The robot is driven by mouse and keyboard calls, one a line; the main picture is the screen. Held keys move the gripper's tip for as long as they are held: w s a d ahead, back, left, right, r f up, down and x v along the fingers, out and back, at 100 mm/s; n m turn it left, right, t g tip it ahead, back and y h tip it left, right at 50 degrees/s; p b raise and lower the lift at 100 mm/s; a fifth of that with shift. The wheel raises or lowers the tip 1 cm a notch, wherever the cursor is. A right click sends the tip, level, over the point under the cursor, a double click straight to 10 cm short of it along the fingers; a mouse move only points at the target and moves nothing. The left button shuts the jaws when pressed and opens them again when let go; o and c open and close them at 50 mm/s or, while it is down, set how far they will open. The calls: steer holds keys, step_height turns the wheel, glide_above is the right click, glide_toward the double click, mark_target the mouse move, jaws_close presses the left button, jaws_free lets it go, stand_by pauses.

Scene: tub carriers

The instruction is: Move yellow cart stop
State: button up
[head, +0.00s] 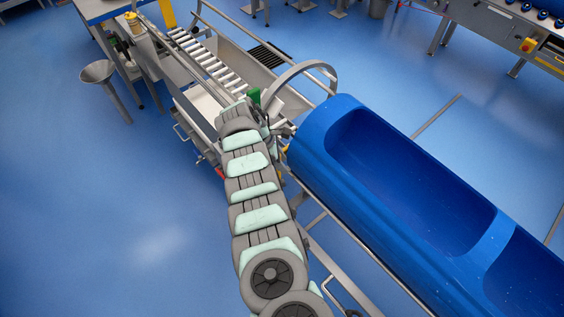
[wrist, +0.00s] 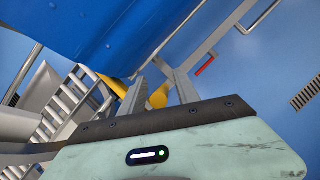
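My gripper (wrist: 158,76) shows in the wrist view with its two grey fingers apart, beneath the edge of the blue tub (wrist: 200,22). The yellow cart stop (wrist: 159,97) shows between and beyond the fingers, with another yellow part left of the left finger. I cannot tell whether the fingers touch it. In the head view, the end of my arm reaches the near left end of the blue tub (head: 312,124). A small yellow part (head: 285,149) shows there; my arm hides most of this area and the fingers.
A roller conveyor (head: 207,58) with metal rails and a curved guard (head: 300,68) stands beyond the arm. A red part (wrist: 205,65) sits on a frame bar in the wrist view. A metal funnel stand (head: 98,72) stands left. The blue floor at left is clear.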

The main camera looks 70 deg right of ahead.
steer(key=shift+c, duration=0.5)
jaws_close()
stand_by(1.0)
